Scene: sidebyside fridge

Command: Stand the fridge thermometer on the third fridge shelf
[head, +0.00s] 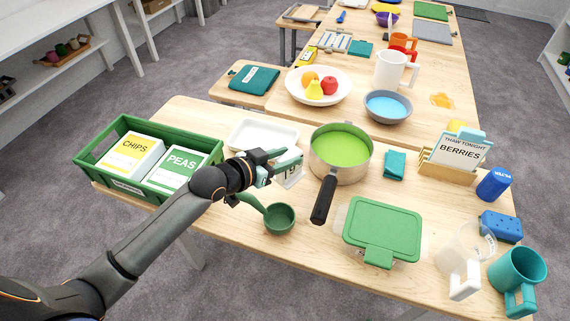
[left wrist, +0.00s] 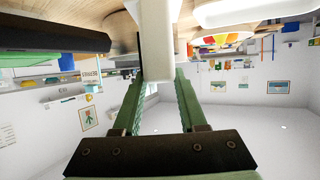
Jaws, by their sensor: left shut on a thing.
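The fridge thermometer (head: 292,179) is a small white block with dark marks on its face. It shows in the head view at the middle of the table, partly hidden by my left gripper (head: 277,164). My left gripper is shut on it. In the left wrist view the green fingers (left wrist: 159,82) close on a white body (left wrist: 157,38), which runs out of the top of the picture. I cannot tell whether its base touches the table. No fridge or fridge shelf shows in the head view. My right gripper is not in view.
A pot (head: 340,153) with green contents stands right of the gripper, its black handle pointing forward. A green ladle (head: 279,217) lies in front. A white tray (head: 262,135) is behind. A green crate (head: 118,185) with two boxes is at left; a green-lidded container (head: 383,226) is at right.

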